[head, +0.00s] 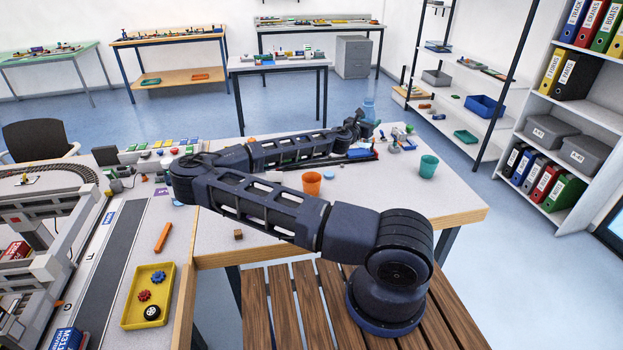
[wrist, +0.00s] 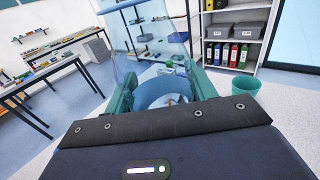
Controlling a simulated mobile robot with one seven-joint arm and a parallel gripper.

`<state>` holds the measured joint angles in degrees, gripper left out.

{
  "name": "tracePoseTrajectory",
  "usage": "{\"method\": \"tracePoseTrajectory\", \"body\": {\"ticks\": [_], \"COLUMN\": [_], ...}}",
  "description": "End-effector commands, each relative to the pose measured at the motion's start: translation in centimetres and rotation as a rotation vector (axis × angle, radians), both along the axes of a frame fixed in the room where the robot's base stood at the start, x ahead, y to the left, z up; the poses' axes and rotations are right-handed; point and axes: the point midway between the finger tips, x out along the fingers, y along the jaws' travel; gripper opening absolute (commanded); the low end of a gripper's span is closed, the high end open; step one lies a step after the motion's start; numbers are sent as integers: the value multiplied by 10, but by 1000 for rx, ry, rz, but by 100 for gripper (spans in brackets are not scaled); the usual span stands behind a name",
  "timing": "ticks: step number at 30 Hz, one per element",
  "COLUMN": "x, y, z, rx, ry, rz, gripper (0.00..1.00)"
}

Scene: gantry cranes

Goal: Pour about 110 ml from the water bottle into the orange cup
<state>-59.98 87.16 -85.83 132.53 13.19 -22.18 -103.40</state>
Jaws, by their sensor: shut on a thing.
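The orange cup (head: 312,183) stands upright on the table, left of my gripper in the head view, and looks open at the top. My gripper (head: 362,125) is at the far end of my stretched arm, beyond the orange cup. In the wrist view my gripper (wrist: 158,92) has its teal fingers shut around the see-through bluish water bottle (wrist: 150,45). In the head view only a small part of the bottle (head: 369,107) shows, roughly upright; my gripper hides the rest. I cannot tell its water level. The orange cup is not seen in the wrist view.
A green cup (head: 429,166) stands at the table's right; it also shows in the wrist view (wrist: 246,88). A yellow tray (head: 128,318) is at front left. The table (head: 450,205) is clear at right front.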

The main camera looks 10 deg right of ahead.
Motion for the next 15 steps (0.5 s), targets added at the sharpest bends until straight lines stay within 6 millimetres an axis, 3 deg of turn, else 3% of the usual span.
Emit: {"method": "tracePoseTrajectory", "body": {"ticks": [8, 15], "x": [-15, -40], "y": [36, 74], "z": [-18, -29], "rx": [-5, -1], "ry": [3, 0], "rz": [-81, -199], "gripper": [27, 27]}}
